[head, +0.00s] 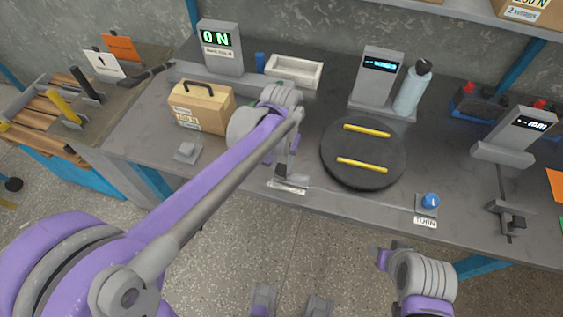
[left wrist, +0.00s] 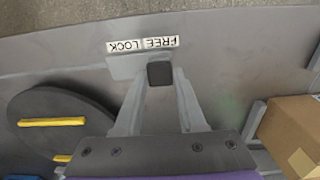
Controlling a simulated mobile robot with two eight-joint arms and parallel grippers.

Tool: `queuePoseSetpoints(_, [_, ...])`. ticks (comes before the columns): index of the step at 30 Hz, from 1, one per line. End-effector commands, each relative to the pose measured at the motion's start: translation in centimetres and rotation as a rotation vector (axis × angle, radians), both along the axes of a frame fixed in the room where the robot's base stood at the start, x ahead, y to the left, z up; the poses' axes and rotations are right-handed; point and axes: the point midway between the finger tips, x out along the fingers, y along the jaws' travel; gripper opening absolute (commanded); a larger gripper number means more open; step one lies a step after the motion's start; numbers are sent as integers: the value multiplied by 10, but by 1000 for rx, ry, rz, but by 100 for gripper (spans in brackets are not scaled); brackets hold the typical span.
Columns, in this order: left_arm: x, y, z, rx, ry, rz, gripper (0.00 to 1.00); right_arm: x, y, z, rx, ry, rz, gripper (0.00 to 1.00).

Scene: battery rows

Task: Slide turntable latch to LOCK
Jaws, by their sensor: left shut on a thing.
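The turntable (head: 352,178) is a black disc with two yellow bars on the grey bench; part of it also shows in the left wrist view (left wrist: 75,105). The latch's dark square knob (left wrist: 160,73) sits on a small grey plate (left wrist: 122,66), beside the FREE end of the FREE/LOCK label (left wrist: 142,45). My left gripper (left wrist: 160,82) is shut on the knob, one finger at each side. In the head view my left gripper (head: 287,172) is low at the bench's front edge, its arm partly hiding the latch. My right gripper (head: 382,258) hangs before the bench; its jaws are unclear.
A cardboard box (head: 200,106) stands left of my left gripper. A blue button (head: 431,200) marked TURN is at the front right. A grey display (head: 377,80) and a bottle (head: 412,88) stand behind the turntable. The bench between turntable and button is mostly clear.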

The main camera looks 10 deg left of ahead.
Motion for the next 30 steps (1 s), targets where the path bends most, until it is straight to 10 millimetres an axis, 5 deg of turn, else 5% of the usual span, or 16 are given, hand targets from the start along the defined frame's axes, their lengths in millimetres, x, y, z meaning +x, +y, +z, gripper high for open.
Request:
queuePoseSetpoints(8, [0,0,0,0,0,0,0,0,0,0,0,0,0,50])
queuePoseSetpoints(18, [-1,-50,1,-1,0,-4,0,0,0,4,0,-1,0,50])
queuePoseSetpoints(28, [-2,-56,0,-4,-1,-1,0,0,0,3,0,-1,0,50])
queuePoseSetpoints(29, [-2,-56,0,-4,-1,-1,43,0,0,3,0,-1,0,50])
queuePoseSetpoints(30, [-2,-56,0,-5,-1,-1,50,0,0,3,0,-1,0,50])
